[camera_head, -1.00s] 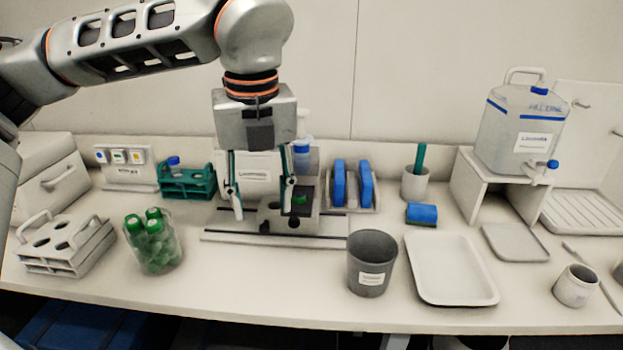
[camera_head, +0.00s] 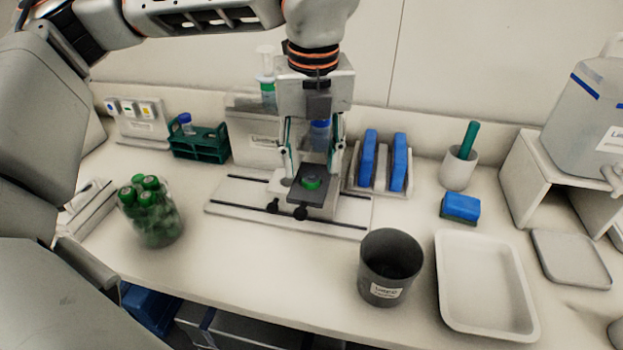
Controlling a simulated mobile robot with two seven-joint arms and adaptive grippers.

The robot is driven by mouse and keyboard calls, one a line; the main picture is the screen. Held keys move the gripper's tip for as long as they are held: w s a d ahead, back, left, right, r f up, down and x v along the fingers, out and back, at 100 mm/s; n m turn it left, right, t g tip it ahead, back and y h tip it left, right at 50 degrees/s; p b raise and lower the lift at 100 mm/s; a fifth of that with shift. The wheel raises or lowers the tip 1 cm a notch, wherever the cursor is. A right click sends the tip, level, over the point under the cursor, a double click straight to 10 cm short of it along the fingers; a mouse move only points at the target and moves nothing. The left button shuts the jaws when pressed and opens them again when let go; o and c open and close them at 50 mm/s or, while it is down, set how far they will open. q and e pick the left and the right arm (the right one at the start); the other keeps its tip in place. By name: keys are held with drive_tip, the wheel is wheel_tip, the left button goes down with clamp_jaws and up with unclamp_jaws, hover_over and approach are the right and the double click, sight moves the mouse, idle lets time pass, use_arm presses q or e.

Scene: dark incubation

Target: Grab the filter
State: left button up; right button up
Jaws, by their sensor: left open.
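A small green round piece (camera_head: 311,183), which looks like the filter, sits on a dark plate (camera_head: 312,198) at the front of a pale fixture with a long base (camera_head: 237,193). My left gripper (camera_head: 312,176) points down with its fingers open. In the picture the fingertips are on either side of the green piece; I cannot tell whether they touch it or how high they are. The wrist and fingers hide part of the fixture and a blue-capped bottle (camera_head: 320,133) behind. My right gripper is not in view.
A jar of green-capped tubes (camera_head: 155,222) stands left, and a green rack (camera_head: 199,145) behind it. A grey cup (camera_head: 388,282) and white tray (camera_head: 486,325) stand front right. Blue blocks (camera_head: 370,157) stand in a holder close right of the gripper. The counter's front middle is clear.

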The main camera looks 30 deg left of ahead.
sight(311, 181)
use_arm(q)
wheel_tip(311, 181, down, 2)
drive_tip(key=shift+w+f, duration=0.1)
drive_tip(key=shift+w, duration=0.05)
drive_tip(key=shift+a+f, duration=0.1)
drive_tip(key=shift+f, duration=0.15)
drive_tip(key=shift+w, duration=0.1)
drive_tip(key=c, duration=0.8)
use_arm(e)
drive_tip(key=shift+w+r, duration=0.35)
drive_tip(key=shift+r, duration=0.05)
